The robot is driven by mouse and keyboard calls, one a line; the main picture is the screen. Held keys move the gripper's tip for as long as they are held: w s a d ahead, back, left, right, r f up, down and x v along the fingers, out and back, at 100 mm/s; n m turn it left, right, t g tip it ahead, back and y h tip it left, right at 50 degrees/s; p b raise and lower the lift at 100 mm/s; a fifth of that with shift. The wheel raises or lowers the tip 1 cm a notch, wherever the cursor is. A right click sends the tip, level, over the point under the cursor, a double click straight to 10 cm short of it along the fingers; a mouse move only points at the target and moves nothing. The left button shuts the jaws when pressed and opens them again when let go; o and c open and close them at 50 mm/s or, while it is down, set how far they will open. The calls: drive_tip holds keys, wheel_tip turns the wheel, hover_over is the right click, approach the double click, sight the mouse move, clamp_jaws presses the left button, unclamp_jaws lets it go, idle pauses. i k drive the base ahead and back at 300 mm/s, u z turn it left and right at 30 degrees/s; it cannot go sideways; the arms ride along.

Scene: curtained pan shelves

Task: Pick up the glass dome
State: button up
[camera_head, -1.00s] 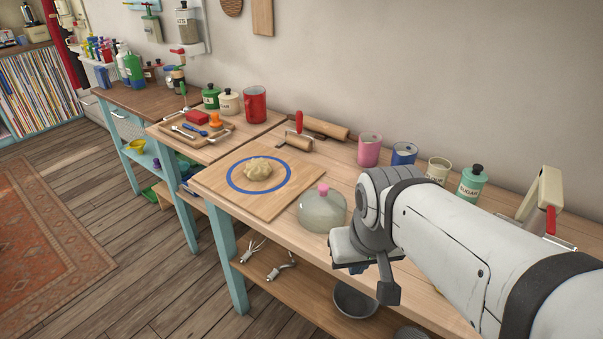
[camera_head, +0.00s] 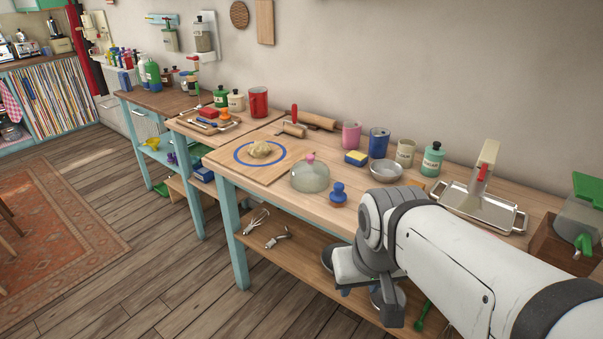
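The glass dome (camera_head: 310,178) is clear with a pink knob on top. It stands upright on the wooden worktable, just right of the wooden board that carries the dough, and looks unobstructed. My gripper (camera_head: 366,285) is in the lower middle of the view, below and right of the dome in the picture and apart from it. Its fingers are mostly hidden by the wrist, so I cannot tell whether they are open or shut.
A blue stamp-like object (camera_head: 338,194) stands just right of the dome. The board (camera_head: 262,178) with dough (camera_head: 260,150) lies to its left. A sponge (camera_head: 355,158), metal bowl (camera_head: 386,171) and several cups and jars stand behind. A lower shelf (camera_head: 300,262) holds utensils.

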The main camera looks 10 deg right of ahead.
sight(309, 175)
drive_tip(key=u, duration=3.2)
drive_tip(key=i, duration=0.1)
drive_tip(key=z, duration=2.4)
drive_tip(key=i, duration=1.05)
drive_tip(key=z, duration=0.5)
drive_tip(key=i, duration=0.75)
drive_tip(key=z, duration=0.7)
